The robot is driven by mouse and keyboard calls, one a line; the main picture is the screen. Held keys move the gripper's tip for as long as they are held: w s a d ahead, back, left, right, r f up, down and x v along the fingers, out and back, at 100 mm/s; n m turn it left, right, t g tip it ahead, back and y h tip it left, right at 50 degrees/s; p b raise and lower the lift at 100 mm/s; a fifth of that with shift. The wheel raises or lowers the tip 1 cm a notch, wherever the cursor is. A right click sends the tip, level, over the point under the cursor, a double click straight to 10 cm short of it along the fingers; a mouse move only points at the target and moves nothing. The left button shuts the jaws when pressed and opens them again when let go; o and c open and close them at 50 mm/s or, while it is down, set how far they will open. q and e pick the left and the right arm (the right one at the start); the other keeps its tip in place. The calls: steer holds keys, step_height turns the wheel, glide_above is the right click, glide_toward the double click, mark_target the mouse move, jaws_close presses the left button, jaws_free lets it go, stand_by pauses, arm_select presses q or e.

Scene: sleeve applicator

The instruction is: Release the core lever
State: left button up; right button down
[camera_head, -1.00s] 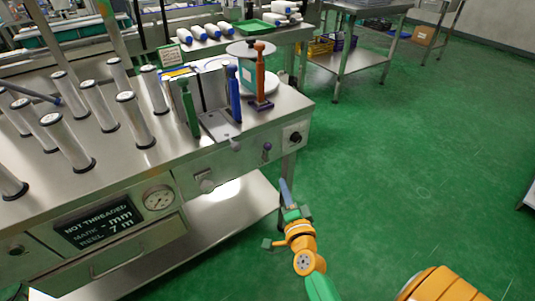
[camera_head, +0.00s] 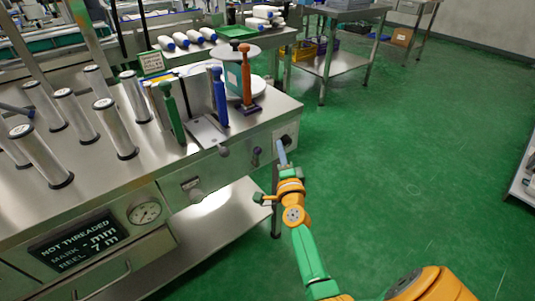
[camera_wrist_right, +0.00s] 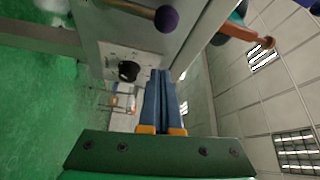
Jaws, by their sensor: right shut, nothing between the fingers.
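On the machine's front panel, a short lever with a purple knob (camera_head: 256,152) sticks out near the right end. It also shows at the top of the right wrist view (camera_wrist_right: 166,18). Green (camera_head: 172,112), blue (camera_head: 219,98) and orange (camera_head: 246,75) handled levers stand upright on the machine top. No readable label shows which one is the core lever. My right gripper (camera_head: 281,150) is at the panel's right end, to the right of the purple knob. Its blue fingers (camera_wrist_right: 163,75) are shut and empty, apart from the knob. My left gripper is not in view.
A black rotary knob (camera_head: 286,141) is close to my right fingertips in the picture. The display (camera_head: 75,243) reads NOT THREADED, with a gauge (camera_head: 145,212) beside it. Several metal posts (camera_head: 115,130) stand on the machine top. The green floor (camera_head: 420,150) to the right is clear.

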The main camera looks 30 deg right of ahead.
mark_target(257, 157)
steer(key=a, duration=0.1)
steer(key=w+a, duration=0.1)
steer(key=a, duration=0.1)
steer(key=shift+w+a+f, duration=0.2)
steer(key=shift+w+f, duration=0.1)
steer(key=shift+f, duration=0.05)
steer(key=shift+a+n+b, duration=0.2)
steer(key=shift+n+b, duration=0.2)
steer(key=shift+b, duration=0.05)
